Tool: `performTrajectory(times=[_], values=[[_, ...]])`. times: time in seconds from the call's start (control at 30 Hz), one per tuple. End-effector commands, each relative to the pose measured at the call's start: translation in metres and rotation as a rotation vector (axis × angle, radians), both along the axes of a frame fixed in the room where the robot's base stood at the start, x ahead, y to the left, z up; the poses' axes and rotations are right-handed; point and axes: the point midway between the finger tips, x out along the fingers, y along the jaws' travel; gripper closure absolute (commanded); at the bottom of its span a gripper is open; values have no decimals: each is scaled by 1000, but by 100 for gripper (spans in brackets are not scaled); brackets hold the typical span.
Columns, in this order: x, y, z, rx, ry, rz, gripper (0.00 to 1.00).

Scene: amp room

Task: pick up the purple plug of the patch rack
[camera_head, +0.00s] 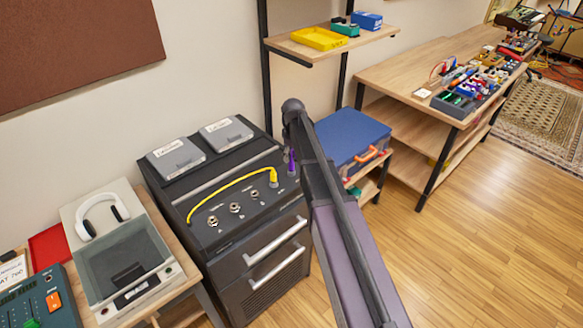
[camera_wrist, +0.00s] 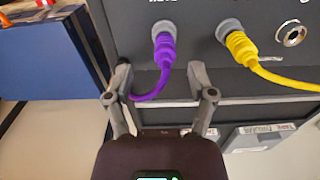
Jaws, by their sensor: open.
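The purple plug (camera_wrist: 163,48) sits in a grey socket on the dark patch rack (camera_wrist: 205,15) in the wrist view, its purple cable curving down and left. In the head view the purple plug (camera_head: 291,163) shows at the rack's right end, beside my arm. My gripper (camera_wrist: 158,75) is open in the wrist view, with one finger to each side of the purple plug's lower part and cable. I cannot tell whether the left finger touches the cable. The gripper's fingertips are hard to make out in the head view. The patch rack (camera_head: 240,210) stands against the wall.
A yellow plug (camera_wrist: 240,46) with a yellow cable is just right of the purple one. An empty socket (camera_wrist: 291,34) lies farther right. A blue case (camera_head: 350,135) stands close beside the rack. Two lidded grey boxes (camera_head: 176,158) are on the rack's back. Open floor (camera_head: 470,240) lies right.

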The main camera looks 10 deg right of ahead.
Motion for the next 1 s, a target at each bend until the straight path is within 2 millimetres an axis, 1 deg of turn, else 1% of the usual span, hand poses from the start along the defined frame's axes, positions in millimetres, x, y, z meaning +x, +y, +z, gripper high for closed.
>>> performTrajectory(times=[0.27,0.7,0.83,1.0], values=[[0,2,-12,0,0,0,29],[-1,5,-45,0,0,0,29],[-1,5,-51,0,0,0,29],[-1,5,-52,0,0,0,29]])
